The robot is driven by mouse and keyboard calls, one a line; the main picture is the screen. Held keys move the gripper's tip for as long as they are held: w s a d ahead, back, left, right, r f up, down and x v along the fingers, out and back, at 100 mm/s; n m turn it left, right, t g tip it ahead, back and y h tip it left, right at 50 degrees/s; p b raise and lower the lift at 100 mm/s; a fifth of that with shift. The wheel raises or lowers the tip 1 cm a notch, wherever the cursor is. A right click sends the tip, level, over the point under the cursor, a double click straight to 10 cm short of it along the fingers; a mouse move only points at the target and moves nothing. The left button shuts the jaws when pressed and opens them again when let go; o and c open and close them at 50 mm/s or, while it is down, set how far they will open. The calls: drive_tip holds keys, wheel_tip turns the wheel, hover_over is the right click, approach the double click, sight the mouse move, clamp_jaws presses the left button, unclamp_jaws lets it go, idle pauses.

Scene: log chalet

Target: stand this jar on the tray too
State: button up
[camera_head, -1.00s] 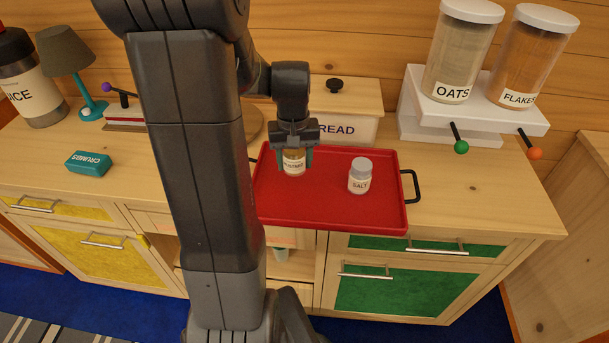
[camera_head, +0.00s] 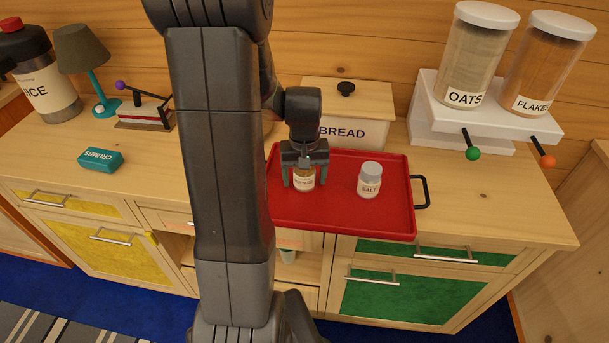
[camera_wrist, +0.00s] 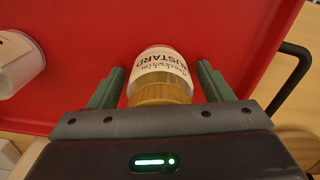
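The mustard jar (camera_head: 304,180), with a white label, appears to stand upright on the red tray (camera_head: 335,215), left of the salt jar (camera_head: 369,181). My gripper (camera_head: 305,181) is over it with one finger on each side. In the wrist view the mustard jar (camera_wrist: 160,72) sits between the fingertips, with red tray showing in a gap on both sides, so my gripper (camera_wrist: 160,85) is open around it. The salt jar's likely edge shows there at the left (camera_wrist: 18,62).
A bread box (camera_head: 350,115) stands behind the tray. A white stand (camera_head: 470,118) with oats and flakes canisters is at the back right. The counter right of the tray is clear.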

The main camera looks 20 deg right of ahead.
wheel_tip(320, 180, up, 12)
drive_tip(key=shift+r+p, duration=0.2)
drive_tip(key=shift+p, duration=0.1)
idle(0.3)
drive_tip(key=shift+f, duration=0.1)
wheel_tip(320, 180, down, 13)
drive_tip(key=shift+r+b, duration=0.1)
drive_tip(key=shift+b, duration=0.4)
wheel_tip(320, 180, up, 3)
drive_tip(key=shift+f+p, duration=0.1)
drive_tip(key=shift+p, duration=0.2)
drive_tip(key=shift+r, duration=0.5)
drive_tip(key=shift+f, duration=0.1)
